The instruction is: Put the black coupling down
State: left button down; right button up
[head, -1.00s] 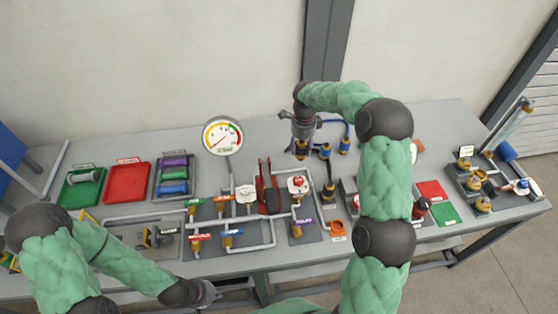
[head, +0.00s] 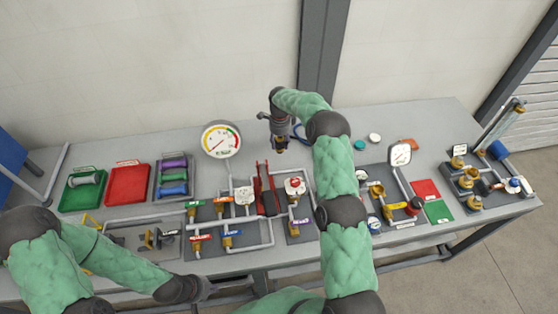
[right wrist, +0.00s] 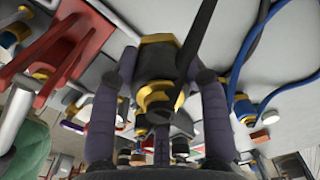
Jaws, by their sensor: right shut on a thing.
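The black coupling, with brass ends, is between the fingers of my right gripper (head: 279,137). In the right wrist view the coupling (right wrist: 157,62) sits between the two purple-grey fingers, brass nut toward the camera, and a dark strap or hose crosses in front of it. My right gripper is shut on it over the back of the table, right of the red stand. In the head view only the coupling's brass lower end (head: 280,149) shows clearly. My left gripper (head: 207,290) is low at the table's front edge, apart from any part; its fingers are too small to judge.
A red stand (head: 265,190) and piping with valves (head: 225,240) lie in front of the coupling. A blue hose (head: 298,134) is just to its right. A gauge (head: 221,140) stands to the left. Red tray (head: 128,184) and green tray (head: 72,199) are far left. Bare table lies behind.

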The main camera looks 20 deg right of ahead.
aim_at(280, 139)
notch_tip(280, 139, down, 9)
jog(key=shift+r+p, duration=0.1)
jog(key=shift+p, duration=0.2)
jog(key=shift+f, duration=0.25)
jog(key=o, duration=1.3)
jog(key=shift+r, duration=0.1)
jog(key=shift+r, duration=0.15)
notch_tip(280, 139, up, 12)
jog(key=shift+f+b, duration=0.1)
jog(key=shift+b, duration=0.4)
